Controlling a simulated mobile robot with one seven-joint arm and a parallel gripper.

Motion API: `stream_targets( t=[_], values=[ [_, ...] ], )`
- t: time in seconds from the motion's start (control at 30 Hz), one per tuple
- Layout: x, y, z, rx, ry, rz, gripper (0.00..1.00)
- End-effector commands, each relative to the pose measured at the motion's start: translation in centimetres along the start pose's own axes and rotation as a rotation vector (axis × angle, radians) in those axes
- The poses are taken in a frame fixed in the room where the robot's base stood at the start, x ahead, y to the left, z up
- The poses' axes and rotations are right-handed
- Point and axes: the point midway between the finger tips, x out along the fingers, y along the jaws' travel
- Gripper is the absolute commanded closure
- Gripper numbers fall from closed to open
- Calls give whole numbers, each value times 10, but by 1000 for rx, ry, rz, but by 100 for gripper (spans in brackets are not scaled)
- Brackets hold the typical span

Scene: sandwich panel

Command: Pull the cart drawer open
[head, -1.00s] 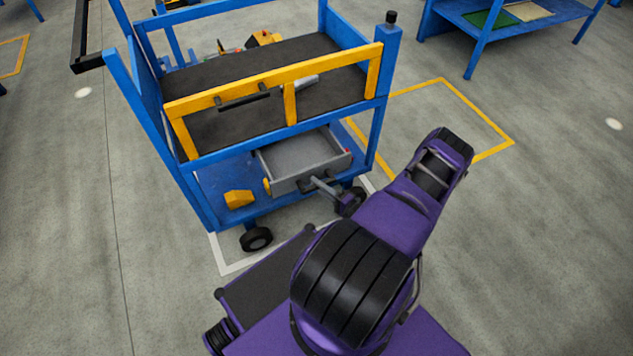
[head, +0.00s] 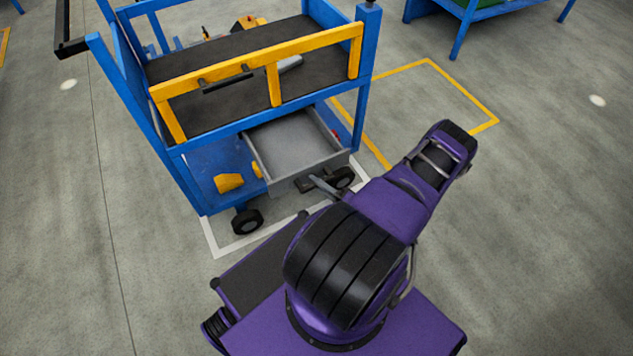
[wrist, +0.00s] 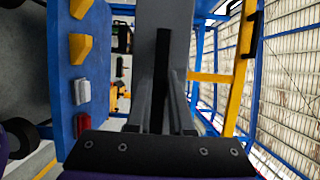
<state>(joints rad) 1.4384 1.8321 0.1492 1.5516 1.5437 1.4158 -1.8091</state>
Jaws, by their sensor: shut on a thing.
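The grey cart drawer (head: 322,169) sits under the upper deck of the blue cart (head: 232,140). It is partly out, with its empty inside showing and its front past the cart's edge. Its dark handle (head: 304,185) is on the front face. My gripper (head: 318,184) is at that handle, partly hidden by my own arm. In the wrist view my gripper (wrist: 164,115) has its two fingers close on either side of the dark handle (wrist: 162,60), shut on it, with the grey drawer front (wrist: 167,14) beyond.
A yellow rail (head: 274,85) with a black handle (head: 227,83) runs above. A black wheel (head: 247,221) stands below the shelf. The floor to the right is open.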

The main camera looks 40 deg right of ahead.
Motion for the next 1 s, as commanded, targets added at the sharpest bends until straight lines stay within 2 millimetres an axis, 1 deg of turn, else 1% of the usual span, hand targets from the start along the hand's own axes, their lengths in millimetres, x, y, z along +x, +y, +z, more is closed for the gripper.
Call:
stream_targets(
  t=[0.13,0.17,0.2,0.3,0.57,0.67,0.77,0.83,1.0],
  values=[
    [0,0,0,0,-1,-1,100],
    [0,0,0,0,-1,-1,75],
    [0,0,0,0,-1,0,68],
    [0,0,0,0,0,0,50],
    [0,0,0,0,0,0,50],
    [-4,0,0,0,1,0,50],
    [-15,0,-1,0,3,1,50],
    [-28,0,-1,0,3,2,50],
    [-69,0,-1,-1,4,2,50]
  ],
)
